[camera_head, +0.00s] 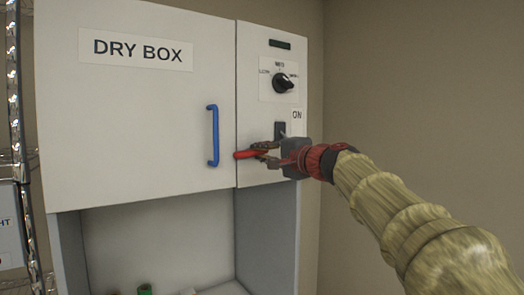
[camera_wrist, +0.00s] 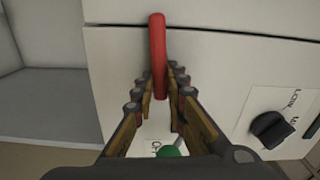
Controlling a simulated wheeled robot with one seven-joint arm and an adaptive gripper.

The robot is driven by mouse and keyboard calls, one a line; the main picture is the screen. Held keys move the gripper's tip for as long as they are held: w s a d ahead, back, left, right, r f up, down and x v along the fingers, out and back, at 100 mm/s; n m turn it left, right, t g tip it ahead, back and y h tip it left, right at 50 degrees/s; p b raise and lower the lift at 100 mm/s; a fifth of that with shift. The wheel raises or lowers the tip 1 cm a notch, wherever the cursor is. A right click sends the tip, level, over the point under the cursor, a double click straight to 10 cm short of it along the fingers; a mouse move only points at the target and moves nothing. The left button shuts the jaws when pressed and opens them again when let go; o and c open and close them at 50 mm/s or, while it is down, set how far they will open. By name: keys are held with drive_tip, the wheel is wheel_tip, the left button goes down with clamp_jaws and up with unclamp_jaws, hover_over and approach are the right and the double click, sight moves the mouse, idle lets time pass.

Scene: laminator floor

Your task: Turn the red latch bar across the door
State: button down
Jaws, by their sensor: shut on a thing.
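The red latch bar (camera_head: 246,154) lies roughly level on the side panel of the dry box. Its free end points left and just crosses the seam at the right edge of the door (camera_head: 140,110). In the wrist view the bar (camera_wrist: 158,45) sticks out from between the fingertips and its tip passes the seam. My gripper (camera_head: 266,151) is shut on the bar, with a finger on each side of it, as the wrist view also shows (camera_wrist: 159,82).
A blue handle (camera_head: 212,136) stands upright on the door, left of the bar. Below is an open bay; a wire rack (camera_head: 17,130) stands left.

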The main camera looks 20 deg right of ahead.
drive_tip(key=shift+f+m, duration=0.15)
drive_tip(key=shift+m, duration=0.35)
drive_tip(key=shift+f, duration=0.1)
drive_tip(key=c, duration=1.8)
unclamp_jaws()
drive_tip(key=v, duration=1.2)
